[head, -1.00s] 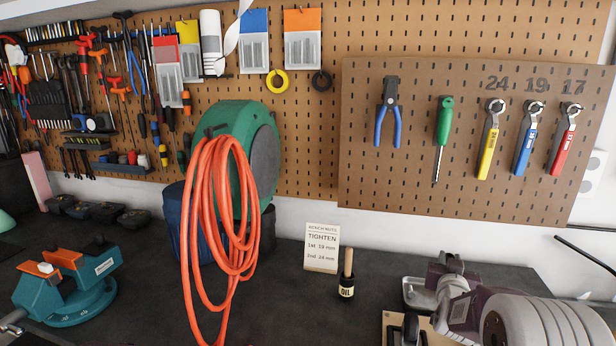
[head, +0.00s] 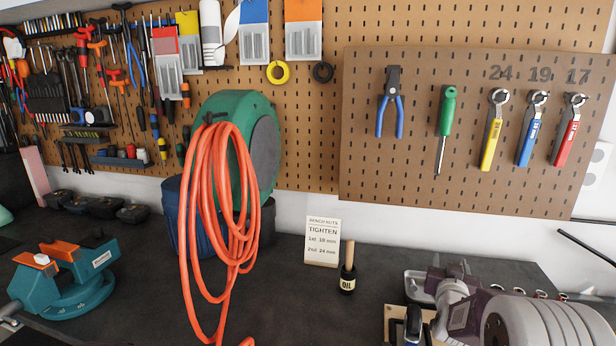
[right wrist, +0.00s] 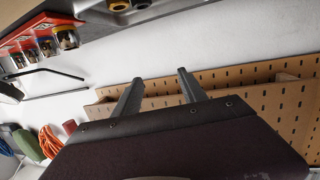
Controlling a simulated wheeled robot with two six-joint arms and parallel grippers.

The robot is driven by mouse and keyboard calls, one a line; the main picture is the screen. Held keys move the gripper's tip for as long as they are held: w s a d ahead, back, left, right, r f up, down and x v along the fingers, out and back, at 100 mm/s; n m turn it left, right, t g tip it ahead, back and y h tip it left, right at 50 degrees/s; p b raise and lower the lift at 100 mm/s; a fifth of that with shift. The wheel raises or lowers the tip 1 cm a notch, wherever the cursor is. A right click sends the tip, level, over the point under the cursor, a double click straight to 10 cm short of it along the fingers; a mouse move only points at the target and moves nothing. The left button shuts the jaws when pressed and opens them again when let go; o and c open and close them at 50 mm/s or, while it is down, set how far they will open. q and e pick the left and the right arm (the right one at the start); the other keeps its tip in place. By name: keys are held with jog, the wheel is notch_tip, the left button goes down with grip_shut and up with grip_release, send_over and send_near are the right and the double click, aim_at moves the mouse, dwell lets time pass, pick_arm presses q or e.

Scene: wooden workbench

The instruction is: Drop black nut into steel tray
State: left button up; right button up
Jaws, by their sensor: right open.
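The steel tray (head: 416,286) lies on the bench at the right in the head view, partly hidden behind my right arm. My right gripper (head: 450,270) is just right of the tray there, and its fingertips are hard to make out. In the right wrist view my right gripper (right wrist: 158,88) is open, with two grey fingers apart and nothing between them, facing the wall and pegboard. I cannot pick out the black nut in either view. My left gripper is out of view.
A wooden board with a dark fixture (head: 413,325) is at the front, beside my arm. An oil bottle with a brush (head: 348,275) and a note card (head: 322,242) stand left of the tray. An orange hose (head: 215,210) hangs mid-left; a teal vise (head: 65,280) is far left.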

jog(key=v, duration=0.8)
jog(key=shift+b, duration=0.35)
